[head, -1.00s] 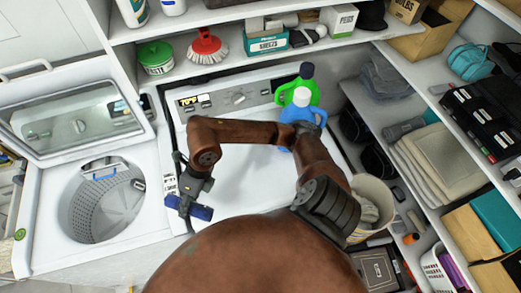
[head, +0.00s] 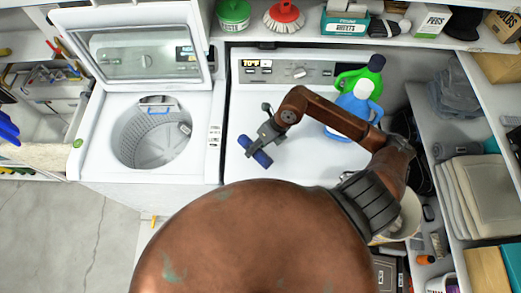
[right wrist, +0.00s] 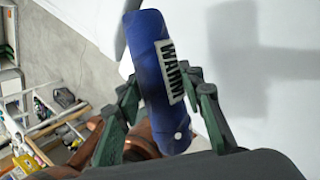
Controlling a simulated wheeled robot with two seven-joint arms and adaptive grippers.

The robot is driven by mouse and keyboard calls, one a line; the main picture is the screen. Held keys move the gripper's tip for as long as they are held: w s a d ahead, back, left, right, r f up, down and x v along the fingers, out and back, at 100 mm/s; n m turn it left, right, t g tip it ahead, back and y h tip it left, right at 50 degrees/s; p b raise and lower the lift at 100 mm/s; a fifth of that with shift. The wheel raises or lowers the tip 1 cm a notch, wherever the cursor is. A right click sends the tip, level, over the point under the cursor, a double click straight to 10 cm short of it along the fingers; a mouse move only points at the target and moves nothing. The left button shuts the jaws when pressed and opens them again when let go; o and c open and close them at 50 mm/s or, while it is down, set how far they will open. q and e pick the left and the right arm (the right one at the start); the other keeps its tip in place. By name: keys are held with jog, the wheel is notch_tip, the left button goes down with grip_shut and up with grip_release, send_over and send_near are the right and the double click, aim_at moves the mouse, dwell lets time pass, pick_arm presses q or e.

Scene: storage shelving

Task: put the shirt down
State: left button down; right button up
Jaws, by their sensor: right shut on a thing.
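A blue, roll-shaped thing (head: 255,151) with a white label is in my right gripper (head: 261,145). I cannot tell from its shape whether it is the shirt. In the right wrist view the blue thing (right wrist: 160,105) shows dark lettering on its label, and my right gripper (right wrist: 163,82) is shut on it, a finger on each side. It is over the left part of the white top of the right-hand machine (head: 300,165). A shadow on the white surface in the right wrist view shows it raised above it. My left gripper is not in view.
The left washer (head: 90,165) stands with its lid (head: 145,42) up and its drum (head: 150,137) open and empty. A blue bottle (head: 357,108) and a green bottle (head: 360,77) stand at the machine's back. Shelves with folded cloths (head: 485,190) line the right. Floor (head: 80,225) is clear at left.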

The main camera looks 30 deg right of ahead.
aim_at(260, 151)
jog(key=shift+d+f, duration=0.85)
jog(key=shift+f, duration=0.15)
jog(key=f, duration=0.1)
jog(key=f+p, duration=0.1)
jog(key=f, duration=0.1)
jog(key=shift+w+d+p, duration=0.1)
jog(key=shift+d+p, duration=0.1)
jog(key=shift+p, duration=0.1)
jog(key=shift+f, duration=0.3)
jog(key=shift+f, duration=0.15)
jog(key=o, duration=1)
